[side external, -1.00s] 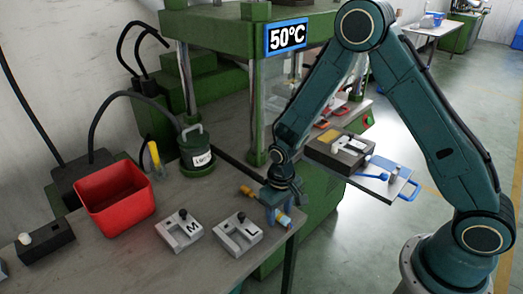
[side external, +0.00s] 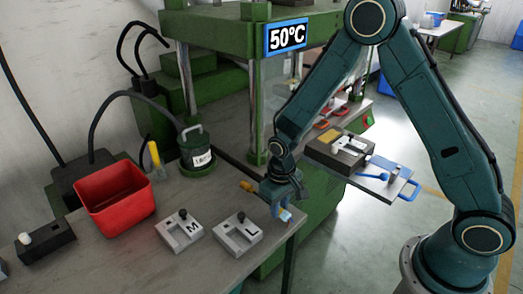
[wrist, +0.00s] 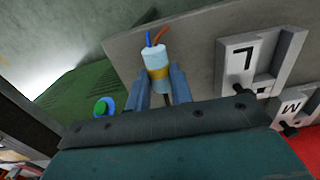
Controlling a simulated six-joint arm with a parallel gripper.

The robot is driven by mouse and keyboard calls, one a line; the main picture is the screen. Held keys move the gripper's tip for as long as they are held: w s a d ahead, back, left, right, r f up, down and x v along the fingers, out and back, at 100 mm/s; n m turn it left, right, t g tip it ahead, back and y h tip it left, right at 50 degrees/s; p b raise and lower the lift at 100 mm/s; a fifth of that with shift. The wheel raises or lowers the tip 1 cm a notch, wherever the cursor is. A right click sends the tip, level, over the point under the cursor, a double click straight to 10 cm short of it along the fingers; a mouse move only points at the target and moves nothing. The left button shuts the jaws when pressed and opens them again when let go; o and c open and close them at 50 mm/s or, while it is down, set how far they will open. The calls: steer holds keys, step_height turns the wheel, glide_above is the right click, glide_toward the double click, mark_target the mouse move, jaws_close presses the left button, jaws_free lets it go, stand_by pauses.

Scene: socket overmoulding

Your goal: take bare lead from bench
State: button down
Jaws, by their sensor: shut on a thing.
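The bare lead (wrist: 154,55) has a pale blue body, a brass-coloured band, and blue and orange-brown wire ends. My gripper (wrist: 160,88) is shut on it, one blue finger on each side of the band. In the side view my gripper (side external: 279,207) is at the bench's right corner, with the lead's pale end (side external: 286,215) showing beyond the fingers. An orange-brown piece (side external: 247,187) shows on the other side of the gripper. The lead's middle is hidden by the fingers. Any gap under it is too small to tell.
Grey blocks marked L (side external: 238,231) and M (side external: 181,231) lie left of the gripper. A red bin (side external: 115,198) and a green pot (side external: 197,155) stand farther left and back. The green press (side external: 257,110) with its 50°C sign rises close behind.

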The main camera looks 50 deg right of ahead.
step_height(320, 180, up, 18)
stand_by(0.6)
stand_by(0.5)
